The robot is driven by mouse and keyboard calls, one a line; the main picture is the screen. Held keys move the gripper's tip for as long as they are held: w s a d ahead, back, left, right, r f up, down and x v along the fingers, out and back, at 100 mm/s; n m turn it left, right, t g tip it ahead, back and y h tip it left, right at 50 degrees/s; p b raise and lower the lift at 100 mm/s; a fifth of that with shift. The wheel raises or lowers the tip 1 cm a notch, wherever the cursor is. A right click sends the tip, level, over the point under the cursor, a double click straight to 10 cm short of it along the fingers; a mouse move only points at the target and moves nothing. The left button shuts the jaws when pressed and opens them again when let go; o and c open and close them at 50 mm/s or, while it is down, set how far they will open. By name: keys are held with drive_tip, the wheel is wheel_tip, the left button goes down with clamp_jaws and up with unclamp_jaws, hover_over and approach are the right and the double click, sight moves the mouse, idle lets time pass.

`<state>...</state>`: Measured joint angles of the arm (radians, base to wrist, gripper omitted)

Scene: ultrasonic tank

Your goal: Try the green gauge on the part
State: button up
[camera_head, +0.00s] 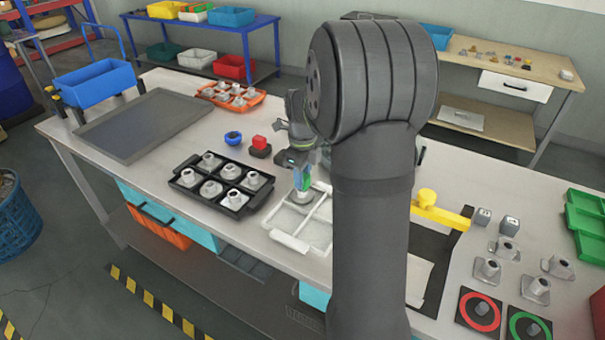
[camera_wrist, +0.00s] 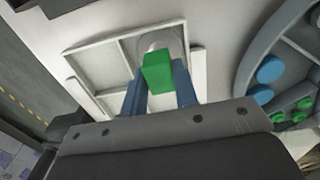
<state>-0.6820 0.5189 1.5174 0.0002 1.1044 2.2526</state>
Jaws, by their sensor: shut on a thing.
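My gripper (camera_wrist: 160,92) is shut on the green gauge (camera_wrist: 158,72), a green block between its two blue-grey fingers. In the head view the gripper (camera_head: 302,172) is low over the white divided tray (camera_head: 284,239), partly hidden by my arm. A grey metal part (camera_wrist: 160,41) shows just beyond the gauge in the wrist view, in a compartment of that tray. In the head view it is directly under the gripper (camera_head: 300,197). I cannot tell whether the gauge touches the part or sits on it.
A black tray (camera_head: 178,184) and an orange tray (camera_head: 256,100) hold several metal parts. A yellow-handled fixture (camera_head: 440,213), loose parts, a red-ring mat (camera_head: 466,319) and a green-ring mat (camera_head: 543,323) are right.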

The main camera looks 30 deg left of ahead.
drive_tip(key=shift+f, duration=0.65)
idle(0.3)
idle(0.9)
drive_tip(key=shift+r, duration=2.3)
drive_tip(key=shift+r, duration=0.1)
drive_tip(key=shift+r, duration=1.9)
